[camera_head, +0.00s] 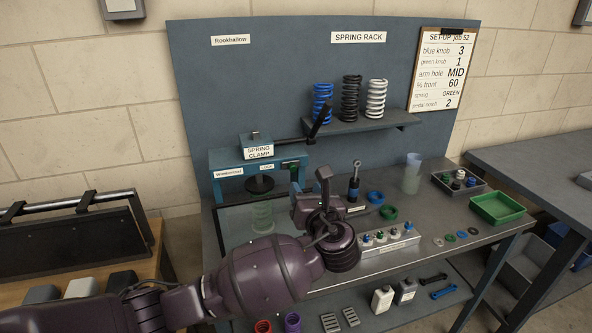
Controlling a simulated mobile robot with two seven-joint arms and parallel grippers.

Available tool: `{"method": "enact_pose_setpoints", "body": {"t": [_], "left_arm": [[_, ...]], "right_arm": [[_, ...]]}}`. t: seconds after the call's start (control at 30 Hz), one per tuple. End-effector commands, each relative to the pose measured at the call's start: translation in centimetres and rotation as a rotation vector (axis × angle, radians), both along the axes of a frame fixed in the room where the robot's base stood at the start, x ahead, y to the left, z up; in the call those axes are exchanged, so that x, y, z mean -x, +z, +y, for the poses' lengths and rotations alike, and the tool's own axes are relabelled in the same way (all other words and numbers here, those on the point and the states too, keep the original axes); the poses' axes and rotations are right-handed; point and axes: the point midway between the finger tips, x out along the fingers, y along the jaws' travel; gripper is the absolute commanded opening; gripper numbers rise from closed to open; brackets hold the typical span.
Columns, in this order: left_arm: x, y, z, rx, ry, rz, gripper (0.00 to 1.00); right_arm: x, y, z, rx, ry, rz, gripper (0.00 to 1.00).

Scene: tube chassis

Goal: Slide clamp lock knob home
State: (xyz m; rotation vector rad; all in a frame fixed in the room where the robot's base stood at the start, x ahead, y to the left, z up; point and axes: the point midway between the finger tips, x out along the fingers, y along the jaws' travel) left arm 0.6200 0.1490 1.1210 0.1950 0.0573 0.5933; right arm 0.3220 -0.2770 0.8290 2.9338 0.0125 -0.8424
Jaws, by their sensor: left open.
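The spring clamp (256,151) is a teal unit at the back left of the bench, with a black lever arm angled up to the right. A small LOCK label (267,167) is on its front. The lock knob (293,166) seems to be the small dark and green part right of that label; its exact position is too small to tell. My right gripper is not in view.
Blue, black and white springs (351,98) stand on the rack shelf (362,125). Right of my gripper are a shock absorber (354,181), blue and green rings (388,212), a knob strip (390,243), a clear cup (411,174) and a green tray (497,208).

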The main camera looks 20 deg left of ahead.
Motion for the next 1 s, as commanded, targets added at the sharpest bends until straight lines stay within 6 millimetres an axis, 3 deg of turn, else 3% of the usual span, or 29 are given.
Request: {"method": "enact_pose_setpoints", "body": {"t": [0.5,1.0], "left_arm": [[-6.7,0.0,4.5,0.003,0.0,-0.001,0.47],[-7.7,0.0,5.2,0.005,-0.001,0.0,0.45]], "right_arm": [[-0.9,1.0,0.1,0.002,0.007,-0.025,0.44],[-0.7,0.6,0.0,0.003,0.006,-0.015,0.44]]}}
